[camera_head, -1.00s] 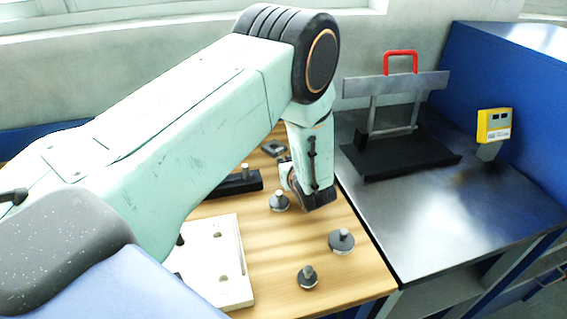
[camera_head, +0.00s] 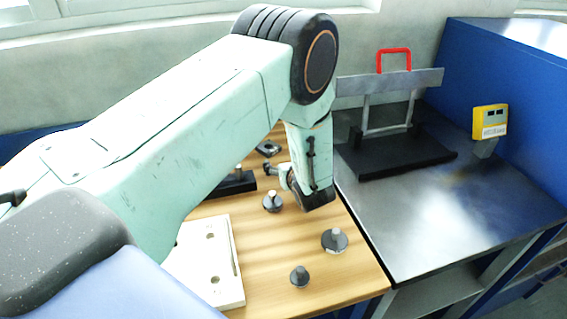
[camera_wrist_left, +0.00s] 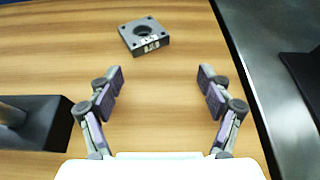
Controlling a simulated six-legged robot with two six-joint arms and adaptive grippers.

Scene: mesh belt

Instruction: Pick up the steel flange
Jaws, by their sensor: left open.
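The steel flange, a dark grey square block with a round hole, lies flat on the wooden table near its far edge (camera_head: 268,148). In the left wrist view the flange (camera_wrist_left: 143,35) sits beyond my fingertips, slightly left of the midline, with a pale label on its near side. My left gripper (camera_wrist_left: 160,77) is open, with nothing between its fingers, and apart from the flange. In the head view the left gripper (camera_head: 272,170) shows only in part beside my wrist, near the flange. My right gripper is in neither view.
A dark block with a peg (camera_head: 238,182) stands left of the gripper. Round knobbed pieces (camera_head: 334,241) stand on the near table, beside a white plate with holes (camera_head: 232,290). A metal bench (camera_head: 420,215) with a red-handled stand (camera_head: 400,150) adjoins on the right.

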